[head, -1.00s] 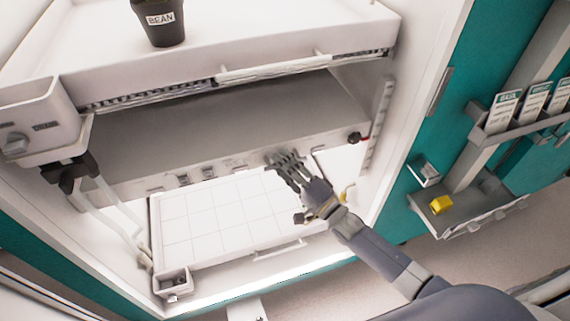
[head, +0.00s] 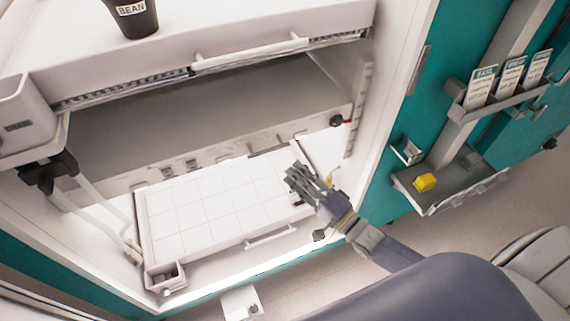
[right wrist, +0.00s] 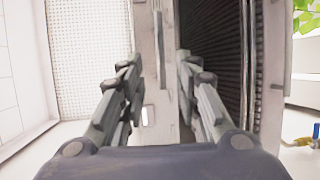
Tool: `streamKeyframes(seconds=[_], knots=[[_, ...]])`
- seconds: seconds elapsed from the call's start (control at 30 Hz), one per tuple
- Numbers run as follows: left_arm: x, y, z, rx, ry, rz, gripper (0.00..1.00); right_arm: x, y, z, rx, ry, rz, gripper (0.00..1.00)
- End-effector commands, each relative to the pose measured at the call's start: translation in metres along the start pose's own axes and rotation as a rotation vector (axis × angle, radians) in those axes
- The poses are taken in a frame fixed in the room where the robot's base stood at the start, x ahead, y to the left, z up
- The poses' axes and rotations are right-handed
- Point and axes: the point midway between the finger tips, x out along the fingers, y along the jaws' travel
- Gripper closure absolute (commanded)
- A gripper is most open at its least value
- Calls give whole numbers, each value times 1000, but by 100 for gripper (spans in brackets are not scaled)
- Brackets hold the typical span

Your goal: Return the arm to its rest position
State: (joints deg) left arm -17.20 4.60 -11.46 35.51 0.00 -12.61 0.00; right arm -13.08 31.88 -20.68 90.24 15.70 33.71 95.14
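My right gripper (head: 306,184) shows in the head view at the right edge of the white gridded tray (head: 205,210), with its arm coming in from the lower right. In the right wrist view, its two fingers (right wrist: 159,72) stand apart with a gap between them. Nothing is held between them. My left gripper is in neither view.
The tray lies inside the open growth chamber, below a shelf (head: 200,110). A black pot labelled BEAN (head: 135,18) stands on top. At the right, a rack holds seed cards (head: 481,87), and a yellow block (head: 425,182) sits on a grey ledge (head: 450,190).

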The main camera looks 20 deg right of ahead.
Motion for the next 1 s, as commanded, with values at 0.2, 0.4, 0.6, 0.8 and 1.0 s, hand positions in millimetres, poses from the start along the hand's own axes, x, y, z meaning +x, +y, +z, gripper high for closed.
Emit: streamKeyframes(seconds=[0.2,0.4,0.6,0.8,1.0], knots=[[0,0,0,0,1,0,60,-13,0,0,-1,0,-1,69],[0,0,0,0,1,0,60,-13,0,0,-1,0,-1,69],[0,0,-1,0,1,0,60,-13,0,0,-1,0,-1,69],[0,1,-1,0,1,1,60,-17,15,-2,-36,12,37,69],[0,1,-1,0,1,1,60,-55,116,-11,-295,51,316,69]])
